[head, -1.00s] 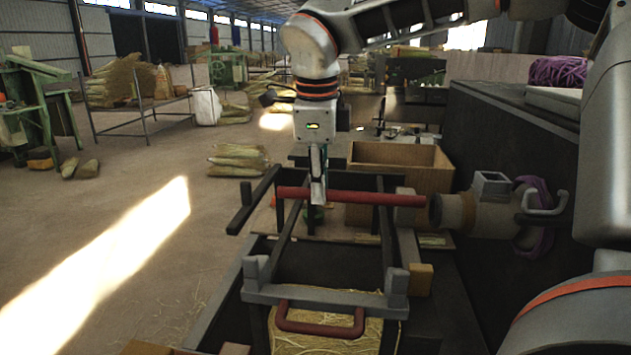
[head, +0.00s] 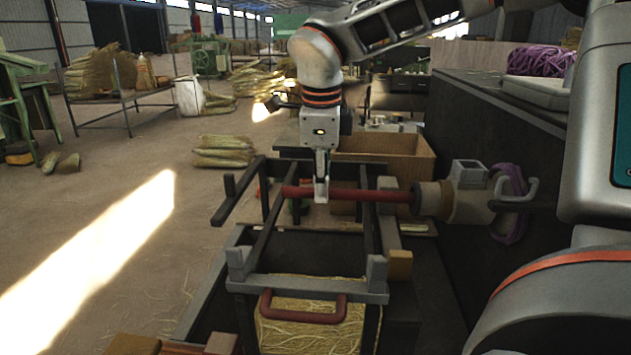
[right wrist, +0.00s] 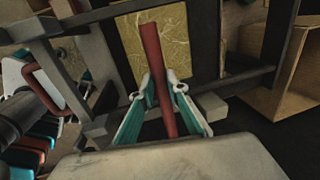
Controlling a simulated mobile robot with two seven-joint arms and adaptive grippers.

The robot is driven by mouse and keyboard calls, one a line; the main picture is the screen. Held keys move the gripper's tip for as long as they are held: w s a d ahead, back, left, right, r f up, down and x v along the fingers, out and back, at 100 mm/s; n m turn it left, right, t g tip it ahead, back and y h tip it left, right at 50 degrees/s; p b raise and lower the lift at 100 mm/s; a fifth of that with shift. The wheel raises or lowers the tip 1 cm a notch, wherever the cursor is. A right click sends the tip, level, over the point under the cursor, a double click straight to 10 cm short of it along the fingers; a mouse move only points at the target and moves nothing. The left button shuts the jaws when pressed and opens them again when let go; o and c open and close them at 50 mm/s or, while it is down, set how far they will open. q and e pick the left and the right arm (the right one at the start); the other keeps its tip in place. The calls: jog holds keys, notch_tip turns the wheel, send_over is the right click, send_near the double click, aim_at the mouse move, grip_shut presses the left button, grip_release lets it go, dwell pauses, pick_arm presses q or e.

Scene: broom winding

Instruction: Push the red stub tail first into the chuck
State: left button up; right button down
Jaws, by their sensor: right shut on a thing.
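The red stub (head: 365,195) is a long red rod lying level above the dark rack. My right gripper (head: 321,192) is shut on it, left of its middle. The stub's right end meets the mouth of the chuck (head: 432,200), a grey-brown cylinder at the right, and appears to be a little inside it; the tip is hidden. Its left end sticks out free past my fingers. In the right wrist view the stub (right wrist: 152,65) runs between the two teal-sided fingers (right wrist: 160,92). The chuck cannot be made out there. My left gripper is not in view.
A cardboard box (head: 400,155) stands behind the stub. The rack's grey crossbar (head: 305,287) and a red handle (head: 300,317) over straw lie in front. A grey bent crank (head: 520,195) and purple cord (head: 512,215) sit right of the chuck.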

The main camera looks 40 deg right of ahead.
aim_at(363, 191)
jog(key=shift+s+d+p, duration=0.65)
jog(key=shift+s+d, duration=0.6)
jog(key=shift+s, duration=0.3)
jog(key=shift+s+d+p, duration=0.65)
jog(key=shift+s+d, duration=0.55)
jog(key=shift+s, duration=0.3)
jog(key=c, duration=1.9)
grip_release()
notch_tip(363, 191, up, 12)
jog(key=s+a, duration=0.1)
jog(key=shift+s+a, duration=0.2)
jog(key=shift+a, duration=0.15)
jog(key=shift+f, duration=0.1)
